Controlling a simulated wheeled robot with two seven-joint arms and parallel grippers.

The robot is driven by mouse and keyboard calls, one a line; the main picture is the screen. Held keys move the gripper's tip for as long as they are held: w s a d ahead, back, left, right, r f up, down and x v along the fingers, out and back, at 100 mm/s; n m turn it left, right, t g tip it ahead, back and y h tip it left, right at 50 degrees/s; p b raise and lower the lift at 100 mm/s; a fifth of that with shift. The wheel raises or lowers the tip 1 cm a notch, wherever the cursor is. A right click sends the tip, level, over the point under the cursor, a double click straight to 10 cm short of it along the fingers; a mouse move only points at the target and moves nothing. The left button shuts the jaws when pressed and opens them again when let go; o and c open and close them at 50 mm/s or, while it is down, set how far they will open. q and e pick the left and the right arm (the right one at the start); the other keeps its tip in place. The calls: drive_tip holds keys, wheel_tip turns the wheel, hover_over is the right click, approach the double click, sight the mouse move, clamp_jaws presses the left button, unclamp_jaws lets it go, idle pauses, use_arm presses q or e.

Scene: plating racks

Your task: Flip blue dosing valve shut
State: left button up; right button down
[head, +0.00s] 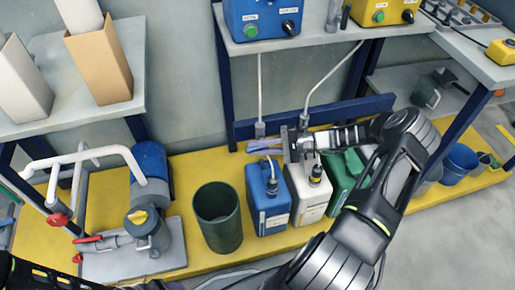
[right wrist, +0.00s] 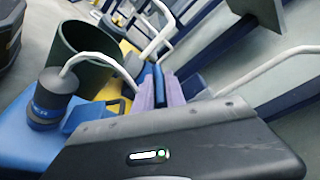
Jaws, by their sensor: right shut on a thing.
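My right gripper (head: 264,147) reaches in from the right, above the blue canister, with its purple-tipped fingers pointing left. It is shut on a thin blue piece, which I take to be the handle of the blue dosing valve (right wrist: 159,85). In the right wrist view, this piece shows between the purple fingertips. The grey valve fitting (head: 260,129) sits just behind the fingers, at the lower end of a white line from the blue dosing box (head: 262,17). The fingers hide much of the valve, so its handle angle is unclear. My left gripper is out of view.
Below stand a blue canister (head: 268,198), a white canister (head: 309,193) and a green canister (head: 342,178) on a yellow platform. A dark green bin (head: 218,217) is to their left. White pipes (head: 85,155) and a pump (head: 148,229) stand further left.

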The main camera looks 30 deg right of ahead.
drive_tip(key=c, duration=1.7)
unclamp_jaws()
wheel_tip(320, 180, up, 9)
drive_tip(key=p, duration=0.3)
drive_tip(key=shift+r, duration=0.6)
drive_tip(key=shift+f, duration=0.1)
drive_tip(key=shift+s, duration=0.15)
